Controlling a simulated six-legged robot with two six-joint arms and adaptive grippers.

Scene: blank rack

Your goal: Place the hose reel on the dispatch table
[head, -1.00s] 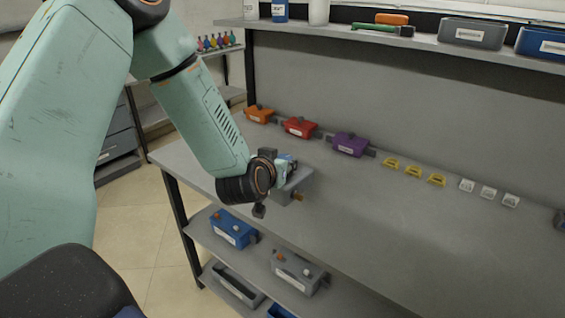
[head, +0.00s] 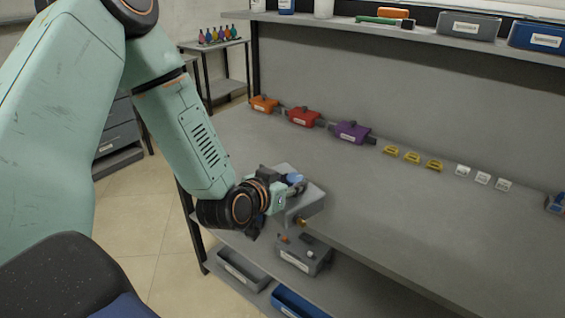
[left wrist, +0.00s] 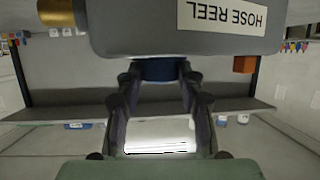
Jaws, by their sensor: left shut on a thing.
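The hose reel (head: 308,206) is a grey box with a brass-coloured fitting, seen at the front edge of the grey workbench in the head view. In the left wrist view the hose reel (left wrist: 150,38) fills the top, its HOSE REEL label upside down. My left gripper (head: 290,188) is shut on it at a blue part; the fingers (left wrist: 158,85) reach that part in the wrist view. I cannot tell whether the reel touches the bench. No surface in view is marked as the dispatch table. My right gripper is not in view.
The workbench (head: 420,210) has orange, red and purple boxes (head: 352,132), yellow pieces and white pieces along its back; its front middle is clear. A grey box (head: 305,255) and bins sit on lower shelves. A side table (head: 212,45) with coloured bottles stands behind.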

